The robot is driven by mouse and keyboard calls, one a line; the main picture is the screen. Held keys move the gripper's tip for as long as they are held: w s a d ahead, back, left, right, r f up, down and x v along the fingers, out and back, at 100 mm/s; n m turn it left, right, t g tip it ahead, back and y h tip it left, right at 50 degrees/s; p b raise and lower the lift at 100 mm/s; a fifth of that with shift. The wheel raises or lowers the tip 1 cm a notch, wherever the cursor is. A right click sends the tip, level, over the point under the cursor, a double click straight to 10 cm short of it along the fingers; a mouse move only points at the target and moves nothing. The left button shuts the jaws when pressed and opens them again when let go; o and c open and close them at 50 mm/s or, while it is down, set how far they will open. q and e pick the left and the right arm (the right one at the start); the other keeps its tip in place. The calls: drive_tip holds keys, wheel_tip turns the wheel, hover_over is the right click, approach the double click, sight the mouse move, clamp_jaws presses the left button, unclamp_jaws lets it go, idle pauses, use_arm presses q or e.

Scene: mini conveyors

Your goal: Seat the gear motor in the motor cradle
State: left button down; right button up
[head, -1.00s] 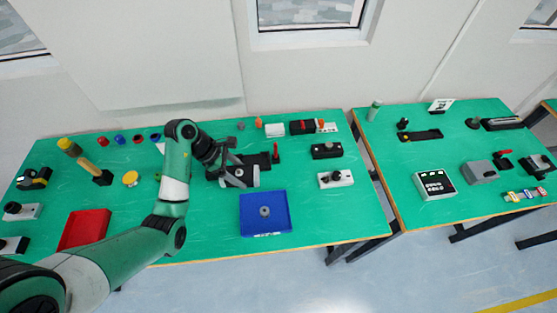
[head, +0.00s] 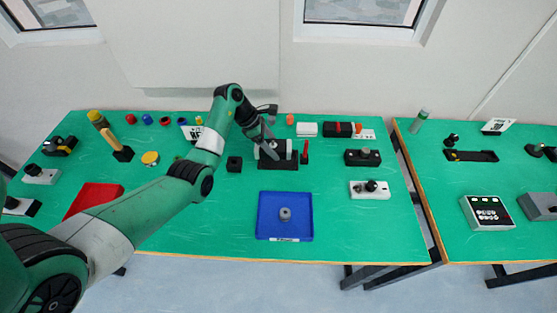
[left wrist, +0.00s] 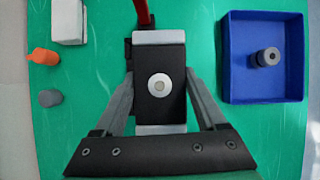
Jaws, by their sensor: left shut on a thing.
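The gear motor (left wrist: 160,101) looks like a black block with grey ends and a pale round disc on its upper face. My left gripper (left wrist: 159,80) is shut on it, with one finger along each long side. In the head view my left gripper (head: 271,146) points down at the motor cradle (head: 280,165), a low black base beside a red upright handle (head: 305,151). Grey parts show on either side of the fingers there. The motor is over or in the cradle; I cannot tell whether it touches bottom. My right gripper is not in view.
A blue tray (head: 264,228) holding a grey round part (head: 285,214) stands in front of the cradle. A black cube (head: 234,164) is to its left. A white block (head: 306,129) and an orange part (head: 290,119) stand behind. Black and white switch boxes (head: 362,157) are to the right.

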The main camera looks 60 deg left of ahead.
sight(266, 140)
use_arm(q)
drive_tip(key=w+f, duration=0.1)
drive_tip(key=f+b, duration=0.1)
drive_tip(key=shift+w+a+f, duration=0.3)
drive_tip(key=shift+w+a, duration=0.05)
drive_tip(key=shift+a, duration=0.05)
drive_tip(key=shift+w+a, duration=0.15)
drive_tip(key=shift+w, duration=0.05)
drive_tip(key=shift+w+f+b, duration=0.2)
drive_tip(key=shift+f+b, duration=1.05)
drive_tip(key=shift+f, duration=0.75)
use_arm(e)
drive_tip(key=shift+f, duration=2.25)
use_arm(q)
drive_tip(key=shift+a, duration=0.1)
unclamp_jaws()
drive_tip(key=shift+f, duration=0.15)
drive_tip(key=shift+r, duration=0.2)
drive_tip(key=p+v, duration=0.4)
drive_tip(key=v, duration=0.7)
drive_tip(key=shift+r, duration=0.1)
drive_tip(key=shift+s+a+r, duration=0.1)
drive_tip(key=shift+s+r, duration=0.15)
drive_tip(key=shift+r, duration=0.05)
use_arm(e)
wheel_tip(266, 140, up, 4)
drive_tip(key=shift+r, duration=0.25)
